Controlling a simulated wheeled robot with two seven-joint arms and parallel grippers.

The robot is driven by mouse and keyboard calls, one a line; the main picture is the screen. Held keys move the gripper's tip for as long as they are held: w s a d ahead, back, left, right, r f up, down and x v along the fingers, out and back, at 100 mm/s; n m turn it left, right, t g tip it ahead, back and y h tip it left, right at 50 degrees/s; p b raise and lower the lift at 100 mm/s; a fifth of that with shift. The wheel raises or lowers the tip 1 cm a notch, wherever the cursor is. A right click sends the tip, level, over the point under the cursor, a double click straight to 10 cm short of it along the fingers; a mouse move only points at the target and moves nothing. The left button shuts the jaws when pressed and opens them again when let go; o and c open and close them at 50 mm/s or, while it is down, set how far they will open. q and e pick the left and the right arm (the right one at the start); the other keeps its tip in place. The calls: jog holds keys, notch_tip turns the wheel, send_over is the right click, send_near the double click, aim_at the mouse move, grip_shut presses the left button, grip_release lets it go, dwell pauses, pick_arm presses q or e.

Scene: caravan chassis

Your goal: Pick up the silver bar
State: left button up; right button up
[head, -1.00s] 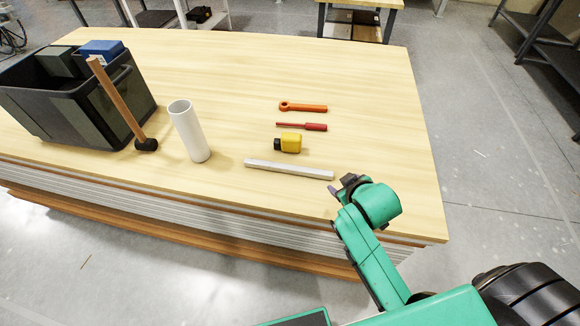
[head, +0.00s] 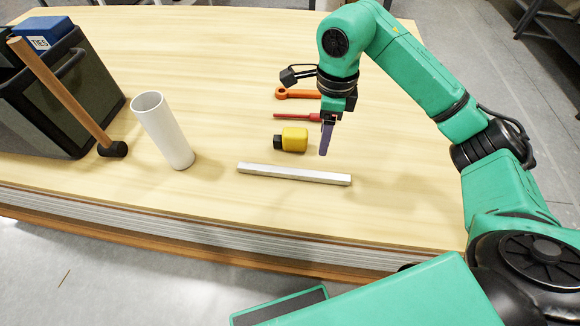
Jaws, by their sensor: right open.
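The silver bar (head: 290,174) lies flat on the wooden worktop, near its front edge, running left to right. My right gripper (head: 326,140) points down above the worktop, just behind the right half of the bar in the picture. It is open and holds nothing, and it is apart from the bar. Only one purple finger shows clearly; the other is hidden behind it. My left gripper is not in view.
A yellow tape measure (head: 293,139), a red screwdriver (head: 292,116) and an orange wrench (head: 296,93) lie behind the bar. A white tube (head: 163,131) stands to the left. A mallet (head: 67,95) leans on a dark crate (head: 98,105). The worktop (head: 215,60) is clear at the back.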

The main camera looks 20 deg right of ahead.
aim_at(321, 174)
jog(key=f+p, duration=0.1)
jog(key=f, duration=0.3)
jog(key=f+p, duration=0.1)
jog(key=f, duration=0.4)
jog(key=s+f, duration=0.1)
jog(key=f, duration=0.3)
jog(key=shift+d+f+p, duration=0.15)
jog(key=shift+f+p, duration=0.2)
jog(key=shift+p, duration=0.05)
jog(key=shift+w+f, duration=0.1)
jog(key=shift+f, duration=0.15)
grip_shut()
